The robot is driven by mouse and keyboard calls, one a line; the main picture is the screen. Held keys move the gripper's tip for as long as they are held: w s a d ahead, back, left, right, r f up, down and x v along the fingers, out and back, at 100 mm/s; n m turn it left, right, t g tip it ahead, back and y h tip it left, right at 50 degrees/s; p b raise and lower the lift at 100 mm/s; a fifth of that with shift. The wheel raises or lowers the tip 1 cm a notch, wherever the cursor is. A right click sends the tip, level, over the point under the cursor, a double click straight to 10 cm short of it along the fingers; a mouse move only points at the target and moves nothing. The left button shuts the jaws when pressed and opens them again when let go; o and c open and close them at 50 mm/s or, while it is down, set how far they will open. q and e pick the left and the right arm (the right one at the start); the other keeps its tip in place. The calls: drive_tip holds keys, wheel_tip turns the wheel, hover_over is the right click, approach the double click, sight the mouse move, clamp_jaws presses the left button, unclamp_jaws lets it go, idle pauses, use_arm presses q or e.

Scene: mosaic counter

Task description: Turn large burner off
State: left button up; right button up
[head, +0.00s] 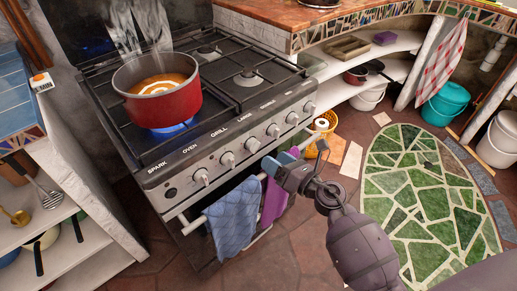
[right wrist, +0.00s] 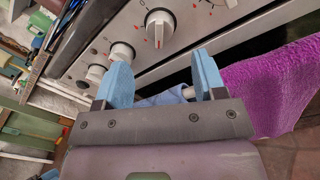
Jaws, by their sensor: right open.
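The stove (head: 185,165) has a row of white knobs on its front panel. The knob below the "LARGE" label (head: 252,145) is in the middle of the row. A red pot (head: 160,103) of orange soup stands over a blue flame (head: 172,130) on the front left burner. My right gripper (head: 281,161) is open and empty, below and right of the LARGE knob. In the right wrist view, the gripper (right wrist: 162,78) has its two blue fingers apart, with a white knob (right wrist: 160,27) beyond them, not touched. My left gripper is not in view.
A blue towel (head: 234,218) and a purple towel (head: 275,201) hang on the oven rail just below the knobs. A yellow basket (head: 322,136) stands right of the stove. A green mosaic mat (head: 425,200) covers open floor at right. Shelves with utensils (head: 45,190) stand at left.

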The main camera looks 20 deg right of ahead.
sight(254, 146)
drive_tip(key=x, duration=0.5)
drive_tip(key=shift+w+f, duration=0.1)
drive_tip(key=shift+w, duration=0.05)
drive_tip(key=shift+x, duration=0.9)
drive_tip(key=shift+c, duration=0.3)
drive_tip(key=c, duration=0.9)
drive_tip(key=shift+o, duration=0.2)
